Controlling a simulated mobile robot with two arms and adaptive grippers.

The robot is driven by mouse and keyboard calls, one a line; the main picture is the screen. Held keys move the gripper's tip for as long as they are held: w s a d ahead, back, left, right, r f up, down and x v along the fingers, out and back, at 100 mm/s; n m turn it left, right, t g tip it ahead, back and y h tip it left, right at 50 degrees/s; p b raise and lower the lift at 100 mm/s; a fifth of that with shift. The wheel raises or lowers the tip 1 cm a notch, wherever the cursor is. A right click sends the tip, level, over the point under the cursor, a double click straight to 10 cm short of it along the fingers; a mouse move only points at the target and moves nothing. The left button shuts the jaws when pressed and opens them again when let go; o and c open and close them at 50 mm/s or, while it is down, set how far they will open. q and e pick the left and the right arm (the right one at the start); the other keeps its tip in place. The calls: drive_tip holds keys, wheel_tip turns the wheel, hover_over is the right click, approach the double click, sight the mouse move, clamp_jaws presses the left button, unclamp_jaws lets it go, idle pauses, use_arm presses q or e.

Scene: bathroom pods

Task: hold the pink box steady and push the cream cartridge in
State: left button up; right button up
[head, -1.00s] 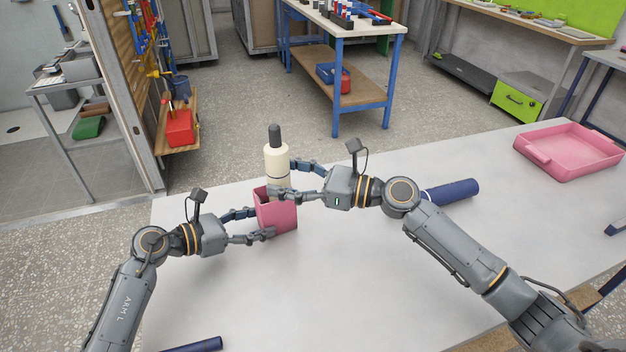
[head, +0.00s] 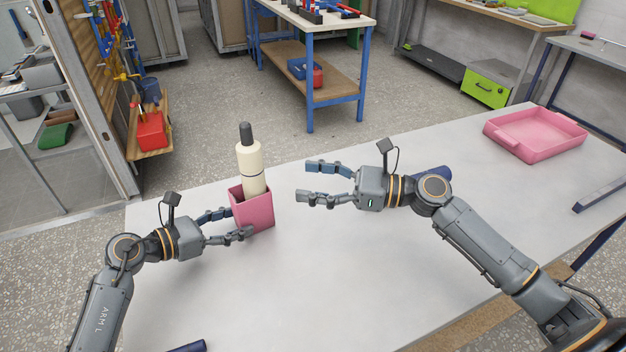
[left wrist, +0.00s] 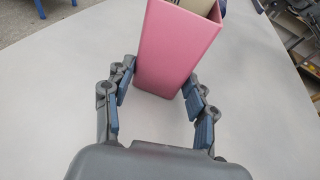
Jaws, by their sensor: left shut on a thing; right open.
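The pink box (head: 254,214) stands upright on the table in the head view.
A pink tray (head: 535,146) lies at the table's far right. A dark blue cylinder (head: 434,173) lies partly hidden behind my right arm. Another dark blue thing (head: 190,347) shows at the bottom edge. The table (head: 330,270) is clear in front of the box.

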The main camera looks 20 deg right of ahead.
use_arm(q)
drive_tip(key=o, duration=1.2)
drive_tip(key=shift+a, duration=0.1)
